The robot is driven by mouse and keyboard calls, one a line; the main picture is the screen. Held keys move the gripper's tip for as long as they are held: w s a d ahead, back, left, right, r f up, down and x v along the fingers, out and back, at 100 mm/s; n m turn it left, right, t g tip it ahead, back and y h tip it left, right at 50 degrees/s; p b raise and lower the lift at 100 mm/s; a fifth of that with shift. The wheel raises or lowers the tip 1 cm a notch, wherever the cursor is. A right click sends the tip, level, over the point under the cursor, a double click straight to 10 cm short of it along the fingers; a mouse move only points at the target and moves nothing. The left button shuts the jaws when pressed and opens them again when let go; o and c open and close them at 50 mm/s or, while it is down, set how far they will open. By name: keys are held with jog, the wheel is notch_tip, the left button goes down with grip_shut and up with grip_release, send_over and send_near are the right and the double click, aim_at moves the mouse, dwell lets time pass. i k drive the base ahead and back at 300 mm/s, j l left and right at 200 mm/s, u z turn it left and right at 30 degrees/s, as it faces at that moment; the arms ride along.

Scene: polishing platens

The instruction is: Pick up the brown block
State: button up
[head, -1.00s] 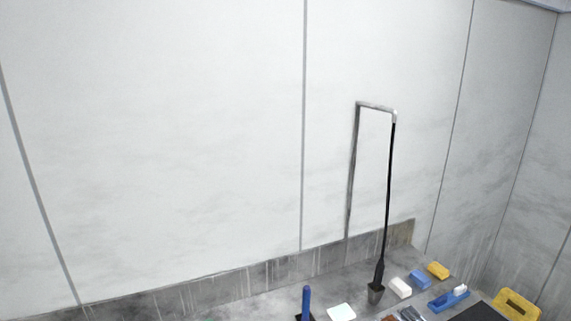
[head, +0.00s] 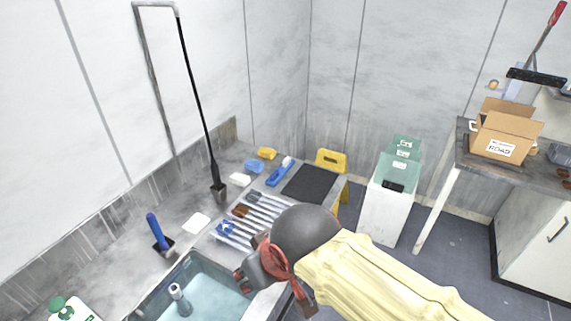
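A small brown block (head: 241,211) lies among the slats of a pale rack (head: 262,213) on the counter, left of my arm. More small brown pieces (head: 564,173) sit on the bench at the right edge; I cannot tell their shape well. My gripper (head: 273,292), dark grey with red parts, hangs over the counter's front edge by the sink, nearer to me than the rack and apart from the brown block. My arm hides part of the rack's right end. The fingers are seen from behind, so their opening is unclear.
A water-filled sink (head: 205,291) lies left of my gripper. A blue-handled tool (head: 157,234), a white pad (head: 196,223), blue and yellow sponges (head: 266,153) and a black mat (head: 310,184) are on the counter. White bins (head: 384,214) and a bench with a cardboard box (head: 506,130) stand right.

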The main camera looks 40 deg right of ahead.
aim_at(286, 162)
jog(key=i+l, duration=0.15)
jog(key=l, duration=0.25)
jog(key=i+l+u, duration=0.1)
jog(key=l, duration=0.3)
jog(key=i+l, duration=0.2)
jog(key=l, duration=0.2)
jog(key=i+l+u, duration=0.1)
jog(key=l, duration=0.35)
jog(key=i+l, duration=0.15)
jog(key=l, duration=0.25)
jog(key=i+l+u, duration=0.1)
jog(key=l, duration=0.35)
jog(key=i+l, duration=0.1)
jog(key=l, duration=0.3)
jog(key=i+l+u, duration=0.1)
jog(key=l, duration=0.35)
